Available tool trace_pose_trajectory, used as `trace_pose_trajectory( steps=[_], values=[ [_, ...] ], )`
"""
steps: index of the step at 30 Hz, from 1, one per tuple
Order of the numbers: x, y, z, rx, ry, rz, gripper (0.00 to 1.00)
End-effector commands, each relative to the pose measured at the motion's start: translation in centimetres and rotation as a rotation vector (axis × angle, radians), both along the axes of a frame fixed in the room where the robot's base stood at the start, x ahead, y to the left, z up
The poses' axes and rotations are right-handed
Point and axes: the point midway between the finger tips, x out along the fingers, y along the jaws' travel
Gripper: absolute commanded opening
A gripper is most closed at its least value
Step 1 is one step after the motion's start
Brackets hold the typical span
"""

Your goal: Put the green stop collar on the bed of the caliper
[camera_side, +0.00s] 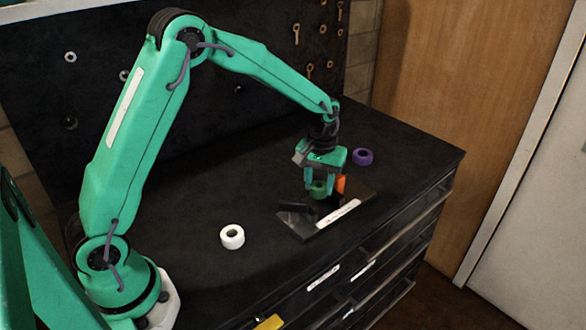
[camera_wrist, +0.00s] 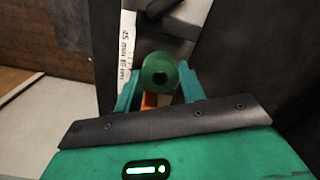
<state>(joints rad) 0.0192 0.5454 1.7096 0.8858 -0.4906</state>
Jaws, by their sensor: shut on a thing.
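The green stop collar (camera_side: 318,188) is between the fingers of my gripper (camera_side: 322,181), which is shut on it. In the wrist view the collar (camera_wrist: 148,66) shows its round face and dark centre hole between the two fingers. The caliper (camera_side: 300,226) is a dark flat device with a white printed strip along its front edge. The collar is over or at the caliper's bed; I cannot tell whether it touches it. An orange part (camera_side: 341,183) stands just right of the collar, partly hidden by my gripper, and shows below the collar in the wrist view (camera_wrist: 150,100).
A white collar (camera_side: 232,237) lies on the dark bench top to the left, and a purple collar (camera_side: 362,157) lies behind right of the caliper. The bench's drawer front edge is close to the caliper's right. The bench between the white collar and caliper is clear.

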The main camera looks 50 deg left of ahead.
Motion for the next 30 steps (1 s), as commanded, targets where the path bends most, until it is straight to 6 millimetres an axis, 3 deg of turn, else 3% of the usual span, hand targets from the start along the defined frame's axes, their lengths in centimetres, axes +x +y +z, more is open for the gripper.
trace_pose_trajectory(
  steps=[12, 27, 28, 30],
  values=[
    [-0.1, -0.1, -3.7, 0.0, 0.001, 0.0, 0.16],
    [-0.1, -0.1, -4.3, 0.0, 0.001, 0.0, 0.16],
    [-0.1, -0.1, -4.3, 0.0, 0.001, 0.0, 0.44],
    [-0.1, -0.1, -4.3, 0.0, 0.001, 0.0, 0.57]
  ],
)
